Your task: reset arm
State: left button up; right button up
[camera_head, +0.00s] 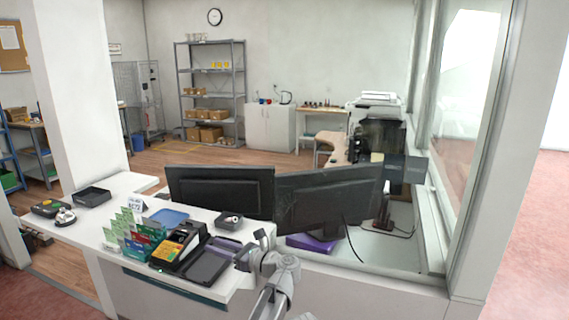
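Two black monitors (220,190) (328,204) stand behind the counter. A window frame (463,160) rises at the right. Red floor lies open at far right.

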pick_arm(q)
jog(key=shift+w+r+m+t, duration=0.3)
jog(key=shift+r+m+t, duration=0.05)
jog(key=shift+m+t, duration=0.15)
jog(key=w+d+r+m+t+h, duration=0.55)
jog(key=m+t+h, duration=0.25)
jog(key=m+t, duration=0.5)
jog(key=s+d+f+m+g+h, duration=0.1)
jog(key=d+f+m+g+h, duration=0.55)
jog(key=m+h, duration=0.95)
jog(key=s+a+f+m+g+y, duration=0.25)
jog(key=s+f+m+g, duration=0.25)
jog(key=s+f+m, duration=0.35)
jog(key=s+a+f+m+g+y, duration=0.1)
jog(key=s+f+m+g+y, duration=0.3)
jog(key=s+f+m, duration=0.5)
jog(key=s+a+f+g, duration=0.4)
jog(key=s+a+g, duration=0.15)
jog(key=s, duration=0.35)
jog(key=s+d+r+m+y+p, duration=0.2)
jog(key=s+d+r+m+p, duration=0.3)
jog(key=d, duration=0.5)
jog(key=shift+s+g, duration=0.4)
jog(key=shift+s, duration=0.4)
